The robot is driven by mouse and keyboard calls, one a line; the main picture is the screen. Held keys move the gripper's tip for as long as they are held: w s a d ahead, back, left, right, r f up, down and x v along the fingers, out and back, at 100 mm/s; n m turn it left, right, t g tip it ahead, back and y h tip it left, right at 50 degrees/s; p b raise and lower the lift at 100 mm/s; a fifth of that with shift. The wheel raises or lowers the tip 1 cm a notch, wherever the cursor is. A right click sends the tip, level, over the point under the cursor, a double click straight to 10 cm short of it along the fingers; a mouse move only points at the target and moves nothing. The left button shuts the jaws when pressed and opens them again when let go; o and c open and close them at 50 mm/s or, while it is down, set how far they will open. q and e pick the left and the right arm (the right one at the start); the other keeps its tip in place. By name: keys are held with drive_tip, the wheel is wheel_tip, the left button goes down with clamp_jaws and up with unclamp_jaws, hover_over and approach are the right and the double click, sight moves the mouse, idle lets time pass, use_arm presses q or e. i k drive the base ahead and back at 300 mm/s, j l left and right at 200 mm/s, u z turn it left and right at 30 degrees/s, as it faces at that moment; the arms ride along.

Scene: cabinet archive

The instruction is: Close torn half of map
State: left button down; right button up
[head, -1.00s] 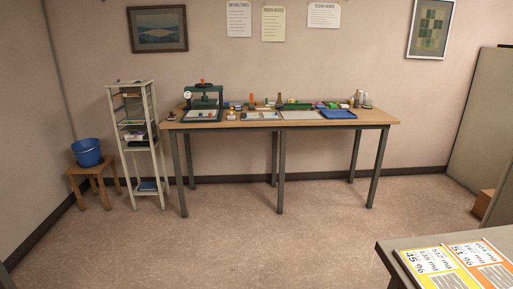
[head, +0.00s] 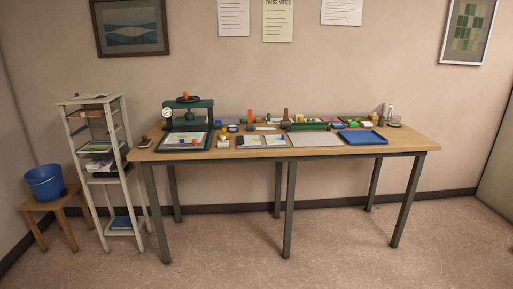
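Neither of my grippers is in view. A wooden workbench with grey legs (head: 289,215) stands ahead against the wall. On it lies a grey board or tray (head: 240,145) with two pale printed pieces side by side, the left piece (head: 253,140) and the right piece (head: 275,139). They are too small to tell whether either is a torn map half. A green press (head: 187,107) with a gauge stands at the bench's left end, with a pale sheet (head: 184,140) on its base.
A plain grey board (head: 314,139) and a blue tray (head: 363,136) lie on the bench's right half, with several small tools and bottles behind. A narrow shelf rack (head: 107,165) and a stool (head: 59,207) with a blue bucket (head: 45,182) stand left. The floor in front (head: 340,265) is clear.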

sight(270, 139)
drive_tip(key=i+z, duration=0.15)
drive_tip(key=i, duration=0.4)
drive_tip(key=i+j+z, duration=0.1)
drive_tip(key=i, duration=0.5)
drive_tip(key=i+j+z, duration=0.15)
drive_tip(key=i, duration=0.4)
drive_tip(key=j, duration=0.1)
